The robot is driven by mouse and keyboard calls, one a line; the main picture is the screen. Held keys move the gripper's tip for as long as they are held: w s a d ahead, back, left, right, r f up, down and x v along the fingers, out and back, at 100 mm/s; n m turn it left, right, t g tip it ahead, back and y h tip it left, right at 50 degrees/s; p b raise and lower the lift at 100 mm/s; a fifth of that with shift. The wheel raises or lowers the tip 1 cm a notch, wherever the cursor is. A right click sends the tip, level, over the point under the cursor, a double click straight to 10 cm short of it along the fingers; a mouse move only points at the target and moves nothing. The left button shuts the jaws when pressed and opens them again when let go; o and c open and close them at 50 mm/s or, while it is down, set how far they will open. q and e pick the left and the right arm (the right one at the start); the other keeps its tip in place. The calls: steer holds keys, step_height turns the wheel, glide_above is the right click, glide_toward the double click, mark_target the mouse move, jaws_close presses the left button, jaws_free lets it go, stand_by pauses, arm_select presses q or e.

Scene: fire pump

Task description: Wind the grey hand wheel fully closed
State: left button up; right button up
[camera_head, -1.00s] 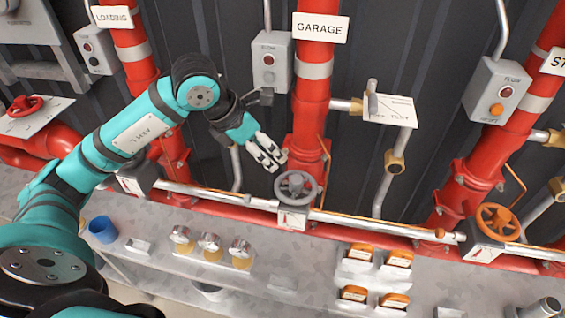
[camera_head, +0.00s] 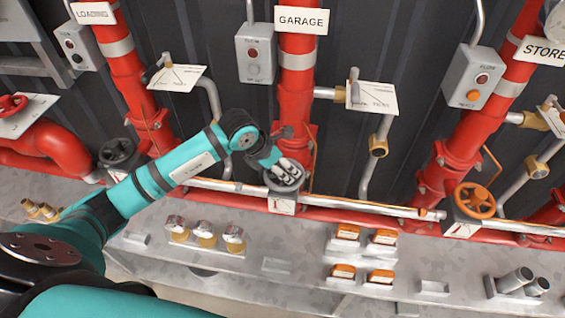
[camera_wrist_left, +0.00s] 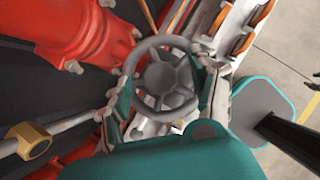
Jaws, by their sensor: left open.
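The grey hand wheel (camera_head: 283,184) sits on the valve at the foot of the red GARAGE pipe, partly hidden by my gripper. In the left wrist view the wheel (camera_wrist_left: 161,75) shows its round rim, spokes and hub. My left gripper (camera_head: 287,169) is at the wheel in the head view. In the left wrist view my left gripper (camera_wrist_left: 166,82) is open, with one finger on each side of the rim. I cannot tell whether the fingers touch it. My right gripper is not in view.
A dark hand wheel (camera_head: 117,153) stands to the left, and an orange hand wheel (camera_head: 475,200) to the right. A small panel (camera_head: 371,97) and a grey switch box (camera_head: 255,54) are behind the gripper. Parts stand on the grey shelf (camera_head: 200,266) in front.

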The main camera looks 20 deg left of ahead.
arm_select(q)
steer(key=shift+f, duration=0.1)
jaws_close()
steer(key=shift+f+b, duration=0.1)
steer(key=shift+b, duration=0.3)
steer(key=m+g+h+b, duration=0.1)
steer(key=m+b, duration=0.1)
steer(key=m, duration=0.1)
steer(key=m+g+h+b, duration=0.1)
steer(key=m+b, duration=0.2)
steer(key=shift+w+a, duration=0.1)
steer(key=shift+w, duration=0.1)
steer(key=shift+m+g+h+b, duration=0.3)
steer(key=shift+m+g+b, duration=0.25)
steer(key=shift+m, duration=0.25)
